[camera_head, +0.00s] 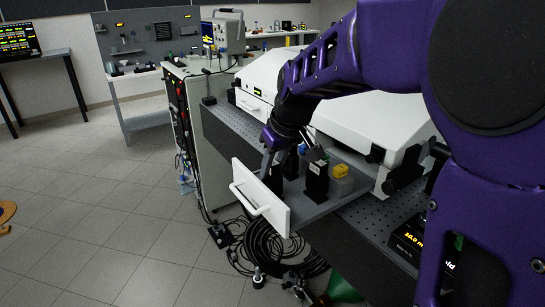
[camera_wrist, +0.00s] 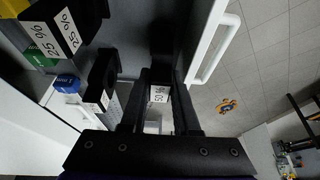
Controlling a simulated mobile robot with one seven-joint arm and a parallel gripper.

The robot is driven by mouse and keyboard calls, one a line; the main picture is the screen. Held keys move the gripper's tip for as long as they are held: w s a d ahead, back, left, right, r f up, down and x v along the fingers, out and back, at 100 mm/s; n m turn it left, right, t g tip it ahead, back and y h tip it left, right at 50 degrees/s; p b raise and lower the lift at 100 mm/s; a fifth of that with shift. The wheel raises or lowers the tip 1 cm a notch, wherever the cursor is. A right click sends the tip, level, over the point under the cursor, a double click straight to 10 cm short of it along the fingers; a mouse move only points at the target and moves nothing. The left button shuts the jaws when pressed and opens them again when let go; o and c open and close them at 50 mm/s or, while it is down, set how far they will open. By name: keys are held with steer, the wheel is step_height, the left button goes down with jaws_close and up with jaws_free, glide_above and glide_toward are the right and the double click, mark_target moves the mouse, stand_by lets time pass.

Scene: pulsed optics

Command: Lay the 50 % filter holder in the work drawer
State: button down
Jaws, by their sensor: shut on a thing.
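The 50 % filter holder, black with a white "50 %" label (camera_wrist: 159,94), is between the fingers of my gripper (camera_wrist: 160,108) in the wrist view. My gripper is shut on it. The work drawer stands pulled out, with a white front and handle (camera_head: 260,203); the front also shows in the wrist view (camera_wrist: 205,45). In the head view my gripper (camera_head: 268,160) is low, just behind the drawer front, and the held holder's black body (camera_head: 274,180) is partly hidden. I cannot tell whether it touches the drawer floor.
A black holder (camera_head: 316,182) stands in the drawer near a yellow-topped piece (camera_head: 341,171). The wrist view shows a holder labelled 25 % (camera_wrist: 55,35), a blue piece (camera_wrist: 67,82) and another black holder (camera_wrist: 101,80) nearby. Cables (camera_head: 268,250) lie on the floor below.

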steer(key=shift+f, duration=0.1)
steer(key=c, duration=0.6)
jaws_free()
